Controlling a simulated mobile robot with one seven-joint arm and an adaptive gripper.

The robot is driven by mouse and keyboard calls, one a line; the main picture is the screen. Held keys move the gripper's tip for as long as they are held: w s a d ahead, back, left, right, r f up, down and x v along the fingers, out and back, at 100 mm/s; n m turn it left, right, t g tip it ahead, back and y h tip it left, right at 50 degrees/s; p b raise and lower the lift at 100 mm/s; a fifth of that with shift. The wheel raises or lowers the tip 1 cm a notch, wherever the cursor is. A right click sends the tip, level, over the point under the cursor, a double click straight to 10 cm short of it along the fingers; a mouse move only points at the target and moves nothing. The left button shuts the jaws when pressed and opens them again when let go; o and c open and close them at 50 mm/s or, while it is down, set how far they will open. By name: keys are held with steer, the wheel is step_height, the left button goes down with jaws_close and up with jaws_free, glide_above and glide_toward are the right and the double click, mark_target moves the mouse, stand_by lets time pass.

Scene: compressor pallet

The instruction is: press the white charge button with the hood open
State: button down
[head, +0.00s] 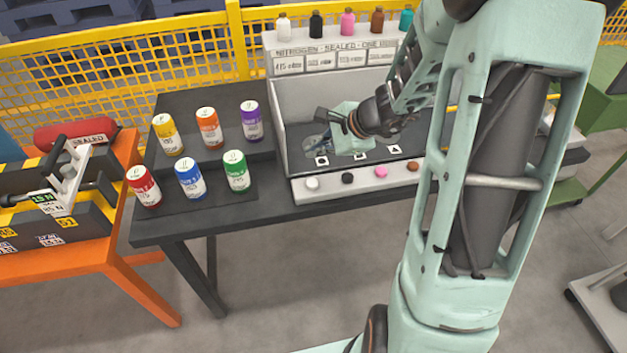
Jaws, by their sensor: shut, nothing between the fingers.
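The white button (312,184) is at the left end of the pale front strip of an open-fronted grey cabinet (299,100) on the dark table. Black (347,178), pink (380,172) and brown (412,166) buttons follow to its right; my arm covers the strip beyond. My gripper (318,143) is shut and empty, inside the cabinet area, behind and above the white button and apart from it. Its fingertips are small and hard to make out. The cabinet's front is open to view; I cannot tell a separate hood.
Several coloured cans (190,178) stand on the table to the left. Several small bottles (347,22) line the labelled shelf above the cabinet. An orange bench (95,262) with a red cylinder is at far left. A yellow mesh fence (130,55) runs behind.

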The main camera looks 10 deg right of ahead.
steer(key=shift+r+m+t+y, duration=0.1)
steer(key=shift+m+t+y, duration=0.35)
steer(key=shift+m, duration=0.45)
steer(key=b, duration=0.5)
glide_above(308, 180)
steer(key=s+d, duration=0.1)
steer(key=s, duration=0.1)
steer(key=f, duration=0.7)
steer(key=shift+w+d, duration=0.2)
steer(key=shift+f+b, duration=0.95)
steer(key=shift+b, duration=0.35)
steer(key=shift+f, duration=0.1)
steer(key=shift+f+b, duration=0.3)
steer(key=shift+b, duration=0.35)
steer(key=shift+f+b, duration=0.6)
steer(key=shift+b, duration=0.1)
steer(key=shift+r, duration=0.1)
steer(key=shift+r+p, duration=0.75)
steer(key=shift+r, duration=0.2)
